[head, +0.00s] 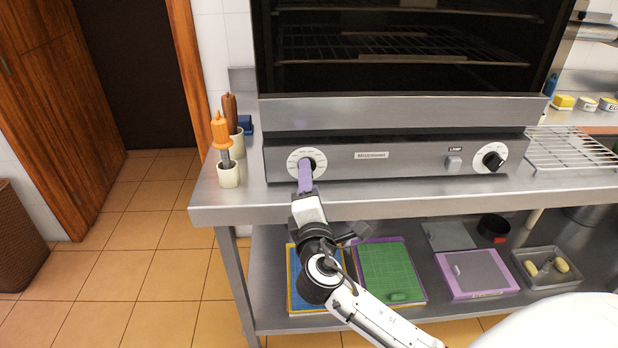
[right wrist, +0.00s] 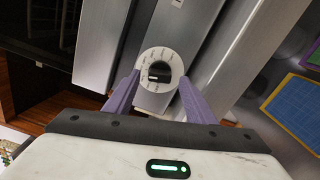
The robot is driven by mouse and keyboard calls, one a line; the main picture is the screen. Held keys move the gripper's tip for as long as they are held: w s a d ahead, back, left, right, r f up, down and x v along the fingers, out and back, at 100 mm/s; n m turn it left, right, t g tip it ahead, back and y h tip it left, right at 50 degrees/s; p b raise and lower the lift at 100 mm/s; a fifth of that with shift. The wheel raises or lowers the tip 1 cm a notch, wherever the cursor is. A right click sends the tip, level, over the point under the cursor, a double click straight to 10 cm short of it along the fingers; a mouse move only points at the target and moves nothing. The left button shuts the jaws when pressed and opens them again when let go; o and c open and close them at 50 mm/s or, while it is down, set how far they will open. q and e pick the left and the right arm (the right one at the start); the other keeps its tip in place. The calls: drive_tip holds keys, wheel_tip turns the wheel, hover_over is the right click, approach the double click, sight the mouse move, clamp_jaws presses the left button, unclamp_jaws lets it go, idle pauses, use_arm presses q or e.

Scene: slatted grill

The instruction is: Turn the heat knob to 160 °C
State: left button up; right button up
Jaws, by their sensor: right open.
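The oven's control panel (head: 400,160) carries a round white dial (head: 294,159) at its left end. In the right wrist view the dial (right wrist: 148,60) has a black knob (right wrist: 159,72) at its centre; its scale marks are too small to read. My right gripper (head: 305,168) is in front of this dial and covers part of it in the head view. In the right wrist view its two purple fingers (right wrist: 159,80) are open, one on either side of the knob, with gaps showing between them and it. My left gripper is out of view.
A second black knob (head: 492,160) and a lamp switch (head: 453,163) are on the panel's right. Pots with an orange-handled tool (head: 221,130) stand left of the oven. Trays and boards, including a green one (head: 391,270), lie on the lower shelf.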

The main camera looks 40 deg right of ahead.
drive_tip(key=b+v, duration=0.1)
drive_tip(key=v, duration=0.7)
drive_tip(key=shift+d+f, duration=0.1)
